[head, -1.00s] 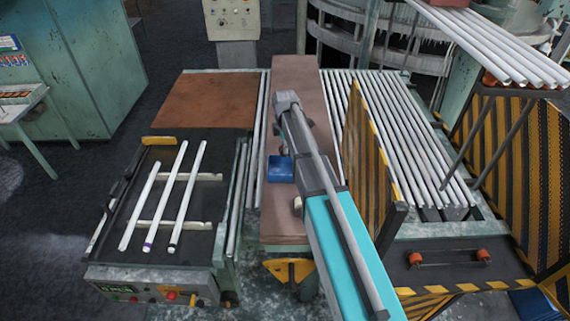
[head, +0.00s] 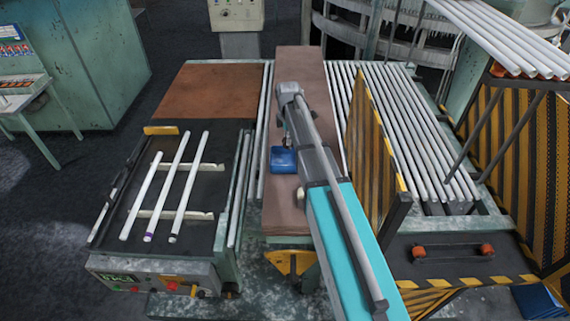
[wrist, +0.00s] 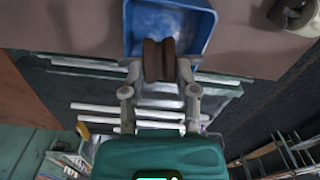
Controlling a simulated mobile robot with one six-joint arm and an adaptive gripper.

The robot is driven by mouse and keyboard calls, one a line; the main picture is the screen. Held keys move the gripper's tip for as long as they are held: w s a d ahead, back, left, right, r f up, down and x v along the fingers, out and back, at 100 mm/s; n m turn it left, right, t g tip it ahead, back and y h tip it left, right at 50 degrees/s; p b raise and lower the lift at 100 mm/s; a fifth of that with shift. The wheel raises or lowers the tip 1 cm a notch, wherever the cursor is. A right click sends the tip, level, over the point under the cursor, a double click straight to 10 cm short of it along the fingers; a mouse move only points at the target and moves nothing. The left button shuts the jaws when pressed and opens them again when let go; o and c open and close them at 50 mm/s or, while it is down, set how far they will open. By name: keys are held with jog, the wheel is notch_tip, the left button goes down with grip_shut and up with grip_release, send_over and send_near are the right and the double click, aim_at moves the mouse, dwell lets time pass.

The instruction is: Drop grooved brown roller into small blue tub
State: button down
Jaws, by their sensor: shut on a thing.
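The small blue tub (head: 284,166) stands on the long brown board in the head view, just left of my arm. In the wrist view the tub (wrist: 205,22) is at the top centre, with its inside showing. The grooved brown roller (wrist: 152,60) is between my two fingertips. My gripper (wrist: 160,70) is shut on it. The roller overlaps the tub's near rim in the wrist view; its height above the tub is hard to judge. In the head view the roller cannot be made out, and my arm mostly hides the gripper.
The brown board (head: 290,215) is mostly clear around the tub. A grey rounded object (wrist: 292,14) lies at the wrist view's top right. A striped yellow-black panel (head: 375,150) stands right of my arm. White tubes (head: 167,188) lie on a rack at left.

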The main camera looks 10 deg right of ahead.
aim_at(288, 147)
jog(key=shift+f+b, duration=1.95)
jog(key=shift+f, duration=0.3)
jog(key=shift+c, duration=1.5)
grip_release()
jog(key=shift+s, duration=0.1)
